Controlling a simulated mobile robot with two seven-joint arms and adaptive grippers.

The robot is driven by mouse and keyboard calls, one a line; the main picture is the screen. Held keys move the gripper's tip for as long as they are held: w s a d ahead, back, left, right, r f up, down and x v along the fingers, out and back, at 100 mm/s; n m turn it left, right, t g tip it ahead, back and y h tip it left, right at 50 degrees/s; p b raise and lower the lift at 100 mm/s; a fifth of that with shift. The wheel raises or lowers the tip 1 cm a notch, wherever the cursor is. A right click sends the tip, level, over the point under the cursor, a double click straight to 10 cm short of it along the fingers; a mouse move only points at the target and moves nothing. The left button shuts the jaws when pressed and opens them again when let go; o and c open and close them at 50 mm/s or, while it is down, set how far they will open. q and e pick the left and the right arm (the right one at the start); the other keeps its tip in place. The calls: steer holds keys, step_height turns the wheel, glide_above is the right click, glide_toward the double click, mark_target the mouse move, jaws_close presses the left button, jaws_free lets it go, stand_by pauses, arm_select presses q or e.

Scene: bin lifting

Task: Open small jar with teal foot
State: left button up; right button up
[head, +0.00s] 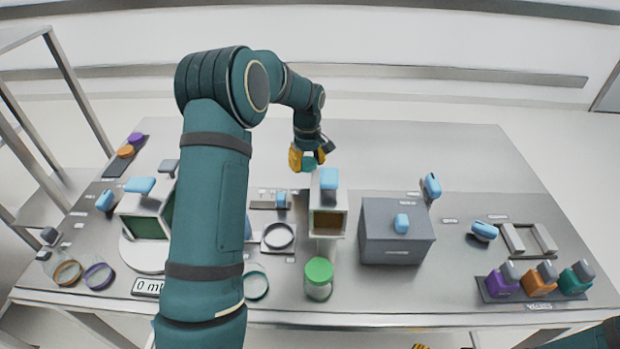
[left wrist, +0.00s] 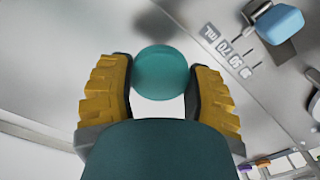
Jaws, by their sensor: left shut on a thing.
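My left gripper (head: 308,158) is above the back of the table. It is shut on a teal round piece (left wrist: 165,73), which shows between its yellow fingers in the left wrist view. I cannot tell whether this piece is the jar's lid or its foot; no jar body shows clearly with it. A teal ring-shaped dish (head: 256,286) lies near the front edge, partly behind my left arm. A clear jar with a green lid (head: 318,270) stands upright to its right. Only a yellow tip of my right gripper (head: 420,346) shows at the bottom edge.
A dark rack with purple (head: 136,138) and orange (head: 125,151) round tops is at the back left. A white device (head: 328,212) and a grey box (head: 397,240) stand mid-table. Coloured bottles (head: 539,280) stand front right. The back right of the table is clear.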

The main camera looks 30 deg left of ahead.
mark_target(308, 181)
arm_select(q)
step_height(308, 181, down, 6)
steer(key=shift+w+r+b, duration=0.1)
steer(key=shift+r+b, duration=0.1)
steer(key=shift+b, duration=0.3)
steer(key=shift+r, duration=0.1)
steer(key=o, duration=1.3)
steer(key=shift+f, duration=0.2)
steer(key=shift+c, duration=0.2)
steer(key=shift+r, duration=0.15)
step_height(308, 181, up, 11)
steer(key=shift+p, duration=1.1)
steer(key=shift+r, duration=0.55)
